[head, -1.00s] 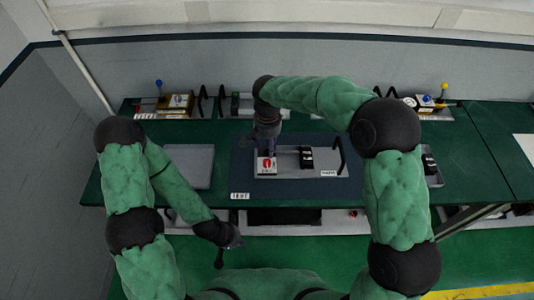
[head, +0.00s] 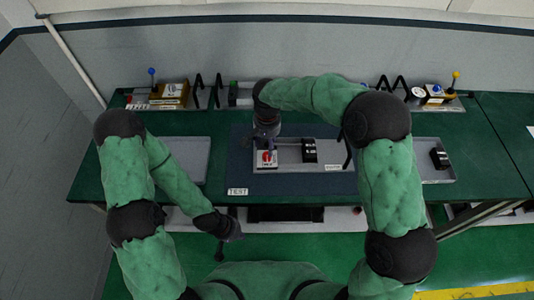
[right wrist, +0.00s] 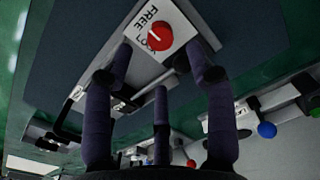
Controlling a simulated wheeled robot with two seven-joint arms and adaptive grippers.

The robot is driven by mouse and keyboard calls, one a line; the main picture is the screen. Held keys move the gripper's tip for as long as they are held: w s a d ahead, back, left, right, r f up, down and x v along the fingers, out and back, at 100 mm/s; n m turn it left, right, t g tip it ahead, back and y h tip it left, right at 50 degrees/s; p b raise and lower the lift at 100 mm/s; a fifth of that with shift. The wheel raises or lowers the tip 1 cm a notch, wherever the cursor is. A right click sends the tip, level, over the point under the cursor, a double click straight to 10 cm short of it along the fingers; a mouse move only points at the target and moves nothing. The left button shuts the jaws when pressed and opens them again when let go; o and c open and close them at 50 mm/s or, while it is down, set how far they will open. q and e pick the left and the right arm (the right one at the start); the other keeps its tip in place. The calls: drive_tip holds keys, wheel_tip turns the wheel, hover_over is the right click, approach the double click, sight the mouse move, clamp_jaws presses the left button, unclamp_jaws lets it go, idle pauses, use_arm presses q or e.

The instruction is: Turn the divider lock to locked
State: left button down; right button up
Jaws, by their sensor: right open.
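The divider lock is a red round knob (right wrist: 160,37) with a white pointer line, on a white plate (right wrist: 177,17) lettered FREE and LOCK. In the right wrist view the pointer slants between the two words; I cannot tell its exact setting. In the head view the knob (head: 267,157) is at the left end of a grey tray unit (head: 290,164). My right gripper (right wrist: 160,66) is open, its fingers spread on either side of the knob's plate, with no clear grip on the knob. My left gripper (head: 224,244) hangs low before the table; its fingers are too dark to read.
The unit lies on a dark blue mat with a TEST label (head: 238,191). A grey plate (head: 182,160) lies left, and a tray with a black block (head: 439,158) right. Units with blue (head: 152,71) and yellow (head: 456,75) ball levers stand along the back.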

sight(267, 155)
wheel_tip(267, 155, down, 6)
drive_tip(key=shift+f, duration=0.25)
clamp_jaws()
